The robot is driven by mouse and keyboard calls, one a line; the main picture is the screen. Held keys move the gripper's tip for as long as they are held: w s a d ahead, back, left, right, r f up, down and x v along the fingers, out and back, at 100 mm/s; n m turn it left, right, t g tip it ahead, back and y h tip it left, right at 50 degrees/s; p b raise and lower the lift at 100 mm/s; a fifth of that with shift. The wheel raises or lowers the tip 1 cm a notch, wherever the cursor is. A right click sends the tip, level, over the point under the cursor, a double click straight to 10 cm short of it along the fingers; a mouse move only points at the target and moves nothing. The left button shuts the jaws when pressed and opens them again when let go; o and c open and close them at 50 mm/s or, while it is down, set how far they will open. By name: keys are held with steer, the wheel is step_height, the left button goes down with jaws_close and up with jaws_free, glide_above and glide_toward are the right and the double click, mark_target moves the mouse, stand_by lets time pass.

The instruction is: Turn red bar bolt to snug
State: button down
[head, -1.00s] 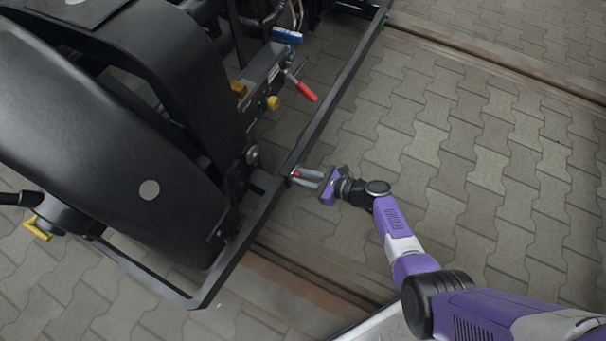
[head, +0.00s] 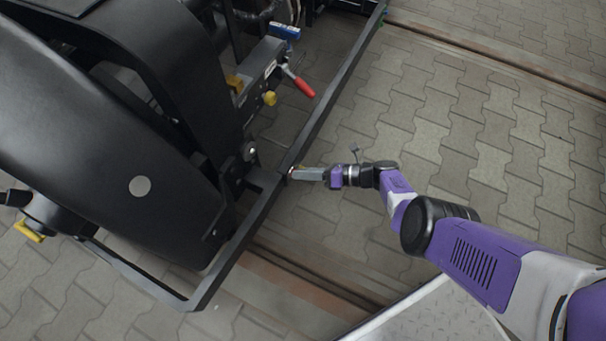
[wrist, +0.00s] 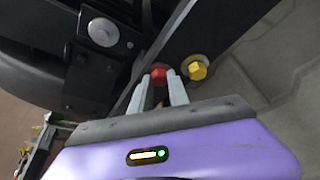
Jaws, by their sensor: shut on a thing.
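The red bar bolt (wrist: 158,76) sits on the black bar in the wrist view, its red head between my fingertips. My gripper (wrist: 161,80) is shut on it, with a grey finger on either side. In the head view my gripper (head: 292,173) reaches the outer side of the black bar (head: 326,108) near its corner. The bolt is mostly hidden there by the fingers. A yellow bolt (wrist: 198,71) sits just right of the red one in the wrist view, apart from my fingers.
A red-handled lever (head: 303,87), a yellow knob (head: 269,98) and a blue part (head: 284,31) are on the bogie behind the bar. A large black wheel cover (head: 95,150) fills the left. Paved floor (head: 440,120) to the right is open.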

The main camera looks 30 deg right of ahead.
steer(key=shift+f+m+y, duration=0.1)
steer(key=shift+m+y, duration=0.2)
stand_by(0.4)
steer(key=c, duration=1.3)
jaws_free()
steer(key=shift+o, duration=0.2)
steer(key=shift+d, duration=0.1)
steer(key=p+v, duration=0.2)
steer(key=v, duration=0.5)
steer(key=shift+s+d, duration=0.25)
